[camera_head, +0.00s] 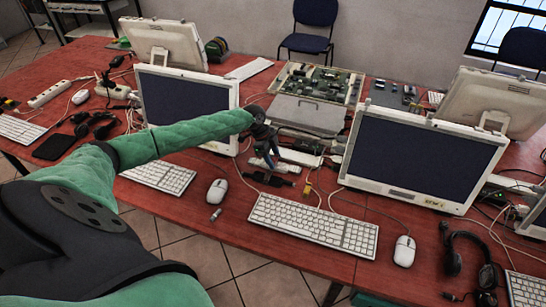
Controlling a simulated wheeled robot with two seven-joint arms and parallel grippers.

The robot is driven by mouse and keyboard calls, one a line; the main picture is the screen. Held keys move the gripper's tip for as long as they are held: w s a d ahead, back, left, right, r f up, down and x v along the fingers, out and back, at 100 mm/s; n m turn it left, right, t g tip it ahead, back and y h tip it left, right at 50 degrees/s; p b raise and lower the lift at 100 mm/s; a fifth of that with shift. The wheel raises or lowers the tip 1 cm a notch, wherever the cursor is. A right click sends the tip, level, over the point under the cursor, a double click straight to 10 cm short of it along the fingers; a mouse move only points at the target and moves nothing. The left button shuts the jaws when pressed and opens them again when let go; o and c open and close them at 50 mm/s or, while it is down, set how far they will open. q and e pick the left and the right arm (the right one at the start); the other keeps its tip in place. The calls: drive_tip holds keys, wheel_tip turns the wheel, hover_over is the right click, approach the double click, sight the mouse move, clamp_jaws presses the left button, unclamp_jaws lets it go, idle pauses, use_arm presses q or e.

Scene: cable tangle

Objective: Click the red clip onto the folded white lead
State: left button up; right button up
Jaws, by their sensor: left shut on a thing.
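My left gripper (268,163) reaches in from the left over the middle of the table, between the two front monitors. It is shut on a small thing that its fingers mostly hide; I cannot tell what. Whitish pieces (300,158) lie just right of the fingers. A thin white lead (322,187) runs on the table right of the gripper, near a small yellow piece (307,190). I cannot tell whether this lead is folded. I cannot make out the red clip against the red table. My right gripper is not in view.
A keyboard (313,225) lies in front of the gripper, with a mouse (217,191) to its left and another mouse (404,251) to its right. A left monitor (187,101) and a right monitor (419,160) flank the gripper. An open board case (317,84) is behind.

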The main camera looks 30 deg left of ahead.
use_arm(q)
drive_tip(key=shift+f, duration=0.2)
idle(0.3)
drive_tip(key=shift+f, duration=0.55)
idle(0.4)
drive_tip(key=o, duration=1.6)
drive_tip(key=shift+r, duration=0.25)
drive_tip(key=shift+r+p, duration=2.2)
drive_tip(key=shift+r, duration=1.1)
